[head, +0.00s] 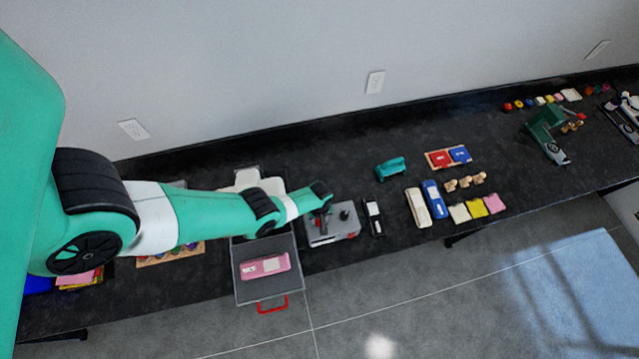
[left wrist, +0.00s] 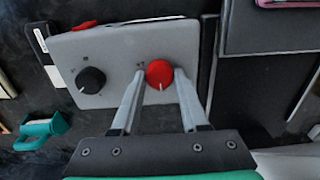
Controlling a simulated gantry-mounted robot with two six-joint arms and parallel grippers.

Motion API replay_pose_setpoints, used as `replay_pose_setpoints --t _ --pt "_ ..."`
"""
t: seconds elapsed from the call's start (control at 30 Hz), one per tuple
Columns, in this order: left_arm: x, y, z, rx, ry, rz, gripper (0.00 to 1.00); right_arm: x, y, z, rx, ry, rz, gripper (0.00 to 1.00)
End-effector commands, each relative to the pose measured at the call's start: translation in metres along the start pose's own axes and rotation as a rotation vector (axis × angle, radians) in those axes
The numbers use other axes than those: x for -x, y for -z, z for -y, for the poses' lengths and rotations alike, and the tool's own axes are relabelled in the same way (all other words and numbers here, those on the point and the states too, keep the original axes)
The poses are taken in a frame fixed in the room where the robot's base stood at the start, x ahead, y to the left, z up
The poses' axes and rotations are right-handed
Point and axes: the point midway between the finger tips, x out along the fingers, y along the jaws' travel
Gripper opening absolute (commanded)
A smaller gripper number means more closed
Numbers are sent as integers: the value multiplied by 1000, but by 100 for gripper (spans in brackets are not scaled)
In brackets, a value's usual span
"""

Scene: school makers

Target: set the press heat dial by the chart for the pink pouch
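A grey control box (head: 345,236) stands near the table's front edge. In the left wrist view its panel (left wrist: 122,62) carries a black dial (left wrist: 91,80) and a red dial (left wrist: 159,73); both white pointer marks point toward the lower edge of that picture. My left gripper (left wrist: 160,78) has one finger on each side of the red dial. I cannot tell whether the fingers press on it. In the head view the left gripper (head: 323,207) is over the box. A pink pouch (head: 258,267) with white labels lies in a grey tray (head: 268,291). The right gripper is out of view.
The tray's red handle (head: 272,307) sticks out past the table edge. A narrow black-and-white item (head: 373,217) lies right of the box. A white pouch (head: 418,208), a blue pouch (head: 434,200) and a teal object (head: 391,168) lie farther right.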

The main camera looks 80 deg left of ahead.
Motion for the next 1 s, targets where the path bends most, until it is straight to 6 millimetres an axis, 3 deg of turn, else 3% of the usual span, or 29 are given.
replay_pose_setpoints --t 0.03,0.2,0.67,1.0 --pt "0 0 0 0 0 0 27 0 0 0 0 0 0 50" --pt "0 0 0 0 0 0 0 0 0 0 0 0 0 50" --pt "0 0 0 -74 1 0 0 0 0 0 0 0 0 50" --pt "0 0 0 -326 1 0 0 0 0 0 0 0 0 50"
